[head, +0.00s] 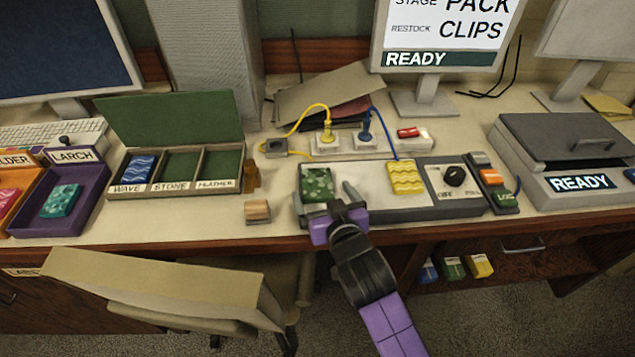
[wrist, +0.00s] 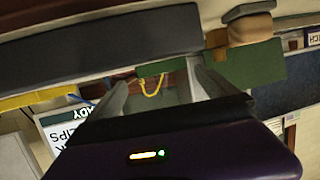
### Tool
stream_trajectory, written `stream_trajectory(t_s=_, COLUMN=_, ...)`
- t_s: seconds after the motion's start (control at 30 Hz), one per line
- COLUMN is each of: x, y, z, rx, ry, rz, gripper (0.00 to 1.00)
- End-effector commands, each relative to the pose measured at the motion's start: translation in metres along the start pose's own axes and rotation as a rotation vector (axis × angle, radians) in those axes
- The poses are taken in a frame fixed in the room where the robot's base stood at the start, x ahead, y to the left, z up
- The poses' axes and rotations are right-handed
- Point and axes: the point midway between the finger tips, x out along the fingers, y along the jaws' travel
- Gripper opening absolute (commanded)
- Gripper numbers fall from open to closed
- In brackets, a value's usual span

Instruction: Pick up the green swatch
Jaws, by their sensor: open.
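The green swatch (head: 316,182), dark green with pale mottling, lies on the left end of the grey device (head: 440,211) at the table's front. My gripper (head: 322,192) is open at the near side of this swatch in the head view, one finger to its left and one to its right. The head view does not settle how high the fingers are or whether they touch it. In the wrist view my open fingers (wrist: 160,77) show with nothing clearly held between them. I cannot make out the green swatch for certain there.
A yellow swatch (head: 405,177) lies on the same device, left of a black knob (head: 454,175). A wooden block (head: 257,211) stands to the left. A green compartment box (head: 175,189) holds a blue swatch (head: 138,169). Cables run to a power strip (head: 350,146) behind. A chair (head: 160,285) stands below the table edge.

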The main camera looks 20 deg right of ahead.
Motion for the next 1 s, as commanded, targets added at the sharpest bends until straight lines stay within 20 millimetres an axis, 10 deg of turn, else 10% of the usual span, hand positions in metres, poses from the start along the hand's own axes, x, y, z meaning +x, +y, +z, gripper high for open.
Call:
stream_trajectory(t_s=0.53, x=0.033, y=0.000, z=-0.001, rx=0.000, ry=0.000, rz=0.000, gripper=0.95)
stream_trajectory(t_s=0.9, x=0.033, y=0.000, z=-0.001, rx=0.000, ry=0.001, rz=0.000, gripper=0.25)
stream_trajectory(t_s=1.0, x=0.033, y=0.000, z=-0.001, rx=0.000, ry=0.000, rz=0.000, gripper=0.25)
